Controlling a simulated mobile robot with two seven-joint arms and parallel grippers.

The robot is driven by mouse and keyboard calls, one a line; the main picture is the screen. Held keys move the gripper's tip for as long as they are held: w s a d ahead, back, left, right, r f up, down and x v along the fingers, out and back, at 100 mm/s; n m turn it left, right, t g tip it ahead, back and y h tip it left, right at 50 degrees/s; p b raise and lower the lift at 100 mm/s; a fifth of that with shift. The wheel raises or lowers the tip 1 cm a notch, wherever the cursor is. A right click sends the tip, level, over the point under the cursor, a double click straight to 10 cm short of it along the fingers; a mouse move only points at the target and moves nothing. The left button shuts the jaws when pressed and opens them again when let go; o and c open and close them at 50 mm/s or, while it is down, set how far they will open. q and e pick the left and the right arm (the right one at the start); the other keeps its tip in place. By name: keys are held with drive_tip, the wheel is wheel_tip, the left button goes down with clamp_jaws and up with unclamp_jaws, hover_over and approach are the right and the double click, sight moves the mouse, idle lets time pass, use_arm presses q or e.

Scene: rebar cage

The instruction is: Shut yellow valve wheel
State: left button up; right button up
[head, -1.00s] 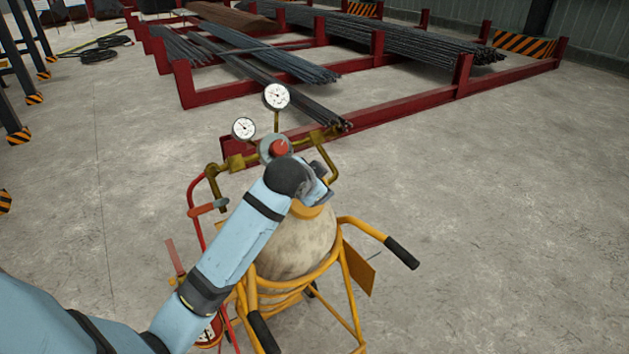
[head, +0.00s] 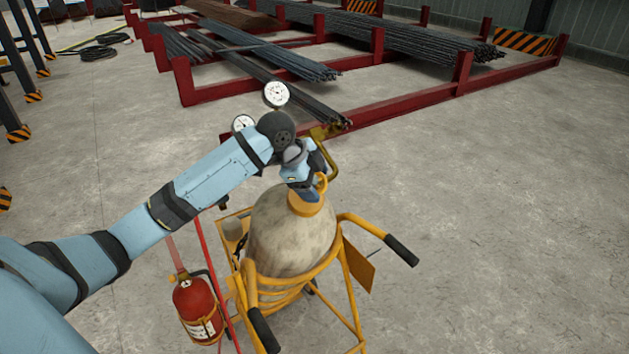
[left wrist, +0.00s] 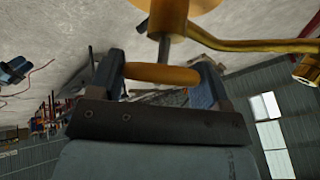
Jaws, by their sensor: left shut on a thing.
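The yellow valve wheel (head: 321,184) sits above the neck of a worn beige gas cylinder (head: 288,238) and is mostly hidden by my left gripper (head: 306,186). In the left wrist view, the wheel's orange-yellow rim (left wrist: 162,73) lies across between the two fingers of my left gripper, which is shut on it. A metal stem (left wrist: 165,45) rises behind the rim there. My right gripper does not show.
The cylinder stands in a yellow trolley (head: 349,285) with black-gripped handles. Two gauges (head: 277,94) and brass pipework (head: 330,150) are close behind my arm. A fire extinguisher (head: 197,308) hangs at the left. Red racks with rebar (head: 395,113) lie beyond.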

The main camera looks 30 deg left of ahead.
use_arm(q)
drive_tip(key=m+g, duration=0.2)
drive_tip(key=m, duration=0.1)
drive_tip(key=shift+g, duration=0.3)
drive_tip(key=shift+f+m+g, duration=0.1)
drive_tip(key=shift+m+g, duration=0.2)
drive_tip(key=shift+m, duration=0.3)
drive_tip(key=o, duration=0.9)
drive_tip(key=b+v, duration=0.2)
drive_tip(key=v, duration=1.1)
drive_tip(key=shift+w+a+r, duration=0.1)
drive_tip(key=shift+a+r, duration=0.2)
drive_tip(key=shift+r, duration=0.05)
